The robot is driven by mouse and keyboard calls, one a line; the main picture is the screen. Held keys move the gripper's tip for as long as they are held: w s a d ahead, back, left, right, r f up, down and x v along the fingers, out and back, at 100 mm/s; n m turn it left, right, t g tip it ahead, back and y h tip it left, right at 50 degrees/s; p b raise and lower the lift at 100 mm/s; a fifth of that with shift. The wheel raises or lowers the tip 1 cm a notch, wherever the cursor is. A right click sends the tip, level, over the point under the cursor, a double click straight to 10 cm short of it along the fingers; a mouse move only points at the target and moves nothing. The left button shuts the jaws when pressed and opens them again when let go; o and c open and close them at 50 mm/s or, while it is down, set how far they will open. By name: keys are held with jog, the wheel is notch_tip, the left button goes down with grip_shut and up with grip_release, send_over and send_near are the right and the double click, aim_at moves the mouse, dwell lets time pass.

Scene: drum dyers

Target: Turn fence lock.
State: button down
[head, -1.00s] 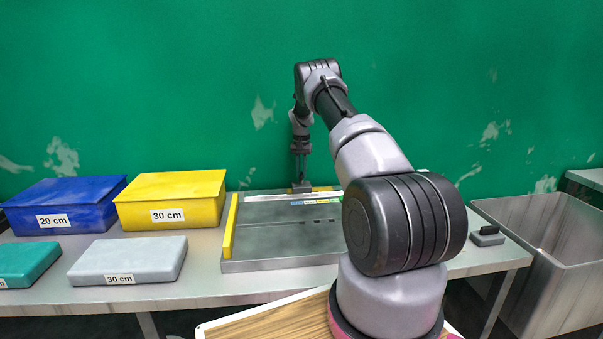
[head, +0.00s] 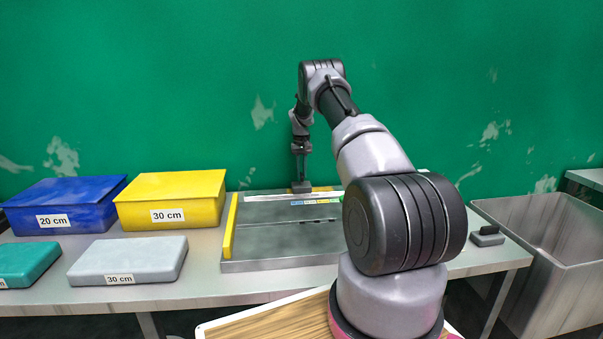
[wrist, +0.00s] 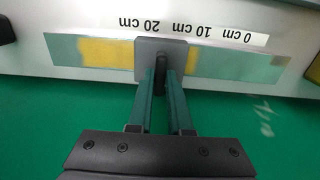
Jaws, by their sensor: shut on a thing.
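The fence lock is a dark grey square block with a black upright tab (wrist: 151,60), on a metal strip with yellow patches in the wrist view. It also shows as a small dark block (head: 301,187) at the back edge of the grey machine bed in the head view. My gripper (wrist: 161,75) is shut on the tab, one finger on each side. In the head view my gripper (head: 300,174) points straight down onto the block. The fingers partly hide the tab. A white scale label reading 0 cm, 10 cm, 20 cm (wrist: 196,29) lies beside the strip.
The grey machine bed (head: 275,245) has a yellow bar (head: 230,228) on its left edge. Blue (head: 70,198) and yellow (head: 180,190) boxes, a grey slab (head: 130,258) and a teal slab (head: 25,262) lie to the left. A grey bin (head: 540,215) stands at right.

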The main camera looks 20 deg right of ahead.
aim_at(302, 174)
jog(key=c, duration=0.8)
grip_release()
jog(key=shift+c, duration=0.2)
notch_tip(302, 174, up, 11)
